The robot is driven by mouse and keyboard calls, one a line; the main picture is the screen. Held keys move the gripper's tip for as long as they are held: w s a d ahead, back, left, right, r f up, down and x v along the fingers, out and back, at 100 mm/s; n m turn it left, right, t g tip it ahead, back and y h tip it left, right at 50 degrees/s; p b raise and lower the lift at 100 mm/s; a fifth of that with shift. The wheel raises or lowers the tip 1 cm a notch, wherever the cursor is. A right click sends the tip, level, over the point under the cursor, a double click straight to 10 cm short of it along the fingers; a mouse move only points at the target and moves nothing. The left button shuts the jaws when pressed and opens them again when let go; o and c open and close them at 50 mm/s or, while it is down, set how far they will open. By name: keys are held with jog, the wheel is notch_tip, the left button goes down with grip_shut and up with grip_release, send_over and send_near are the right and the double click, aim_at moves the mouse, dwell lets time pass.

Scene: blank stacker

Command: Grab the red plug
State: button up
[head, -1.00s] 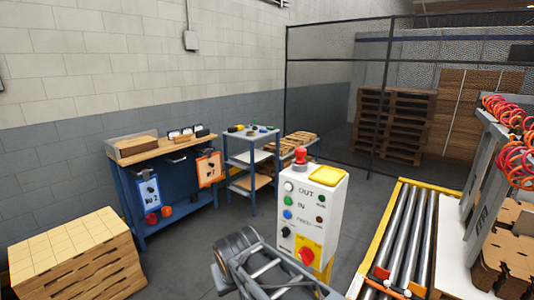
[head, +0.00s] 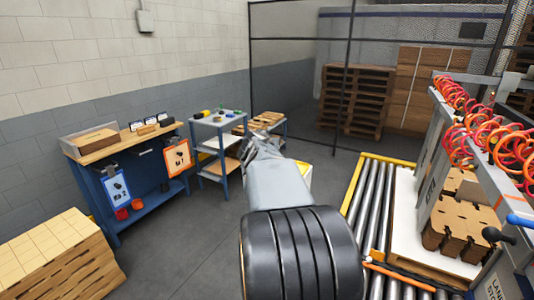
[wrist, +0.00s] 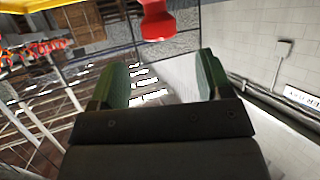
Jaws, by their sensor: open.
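The red plug (wrist: 157,20) shows at the top edge of the wrist view, partly cut off. My gripper (wrist: 160,60) is open, with its two green fingers spread and nothing between them. In that picture the plug lies above the gap, roughly centred across it and apart from both fingers. In the head view my gripper end (head: 262,145) is small and partly hidden by my own arm, which also hides the plug and most of the control box.
A yellow edge of the control box (head: 305,168) shows beside my arm. A roller conveyor (head: 370,210) lies to the right, near hanging red coiled hoses (head: 470,125). A blue workbench (head: 140,185) and small shelf cart (head: 215,145) stand left. Open floor lies between.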

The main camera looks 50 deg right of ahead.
jog(key=shift+f+p+x, duration=0.15)
jog(key=shift+x, duration=1.4)
jog(key=shift+f+p+x, duration=0.15)
jog(key=shift+x, duration=1.45)
jog(key=shift+a, duration=0.15)
jog(key=c, duration=1)
